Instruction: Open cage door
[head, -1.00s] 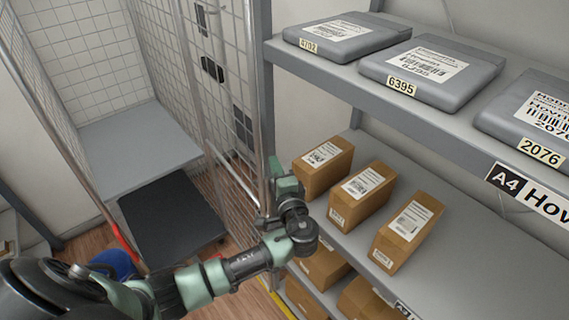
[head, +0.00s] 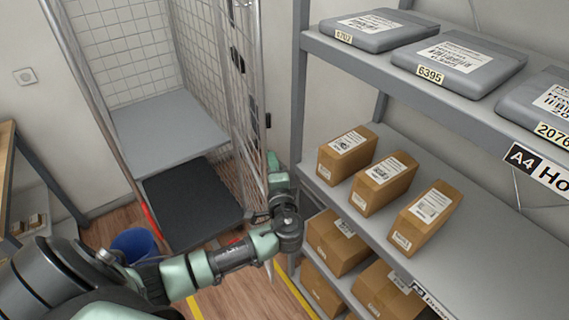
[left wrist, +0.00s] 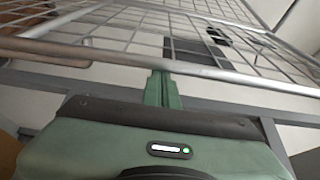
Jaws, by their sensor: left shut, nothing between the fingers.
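The roll cage (head: 165,130) stands at the left-centre of the head view, with a grey mesh back and a flat grey shelf. Its mesh door (head: 243,100) is on the right side, seen nearly edge-on, and the cage front is uncovered. My left gripper (head: 274,165) is at the door's outer edge, near the shelving. In the left wrist view its green fingers (left wrist: 163,90) are together, with nothing between them. Their tips reach the door's metal tube (left wrist: 190,68); I cannot tell if they touch. My right gripper is not in view.
Grey shelving (head: 450,235) with cartons and grey parcels stands close on the right of my left gripper. A black platform (head: 195,203) sits low in the cage front. A blue bucket (head: 135,245) is on the floor. A yellow floor line (head: 293,290) runs near the shelving.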

